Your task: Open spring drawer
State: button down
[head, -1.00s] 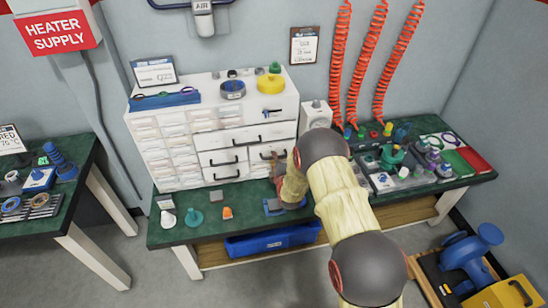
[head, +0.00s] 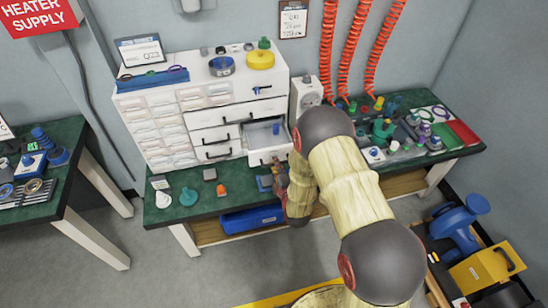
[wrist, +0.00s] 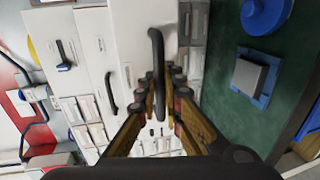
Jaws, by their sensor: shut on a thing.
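The white cabinet (head: 215,95) stands on the green bench. Its spring drawer (head: 262,137) at the lower right is pulled well out, so its inside shows, with a small blue item (head: 276,129) in it. My gripper (head: 280,170) is at the front of this drawer, partly hidden by my arm. In the wrist view, a dark bar handle (wrist: 156,45) on the white drawer front (wrist: 130,30) runs between the fingers of my gripper (wrist: 161,75), which is shut on it.
The other drawers, such as the one at left (head: 215,153), are closed. A blue bin (head: 252,218) sits under the bench. A grey block on a blue base (wrist: 252,75) lies on the bench near my gripper. Floor in front is clear.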

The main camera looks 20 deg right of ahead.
jog(key=shift+s+f, duration=0.1)
jog(key=shift+s, duration=0.2)
jog(key=c, duration=2.2)
grip_release()
jog(key=shift+c, duration=0.2)
jog(key=v, duration=1.2)
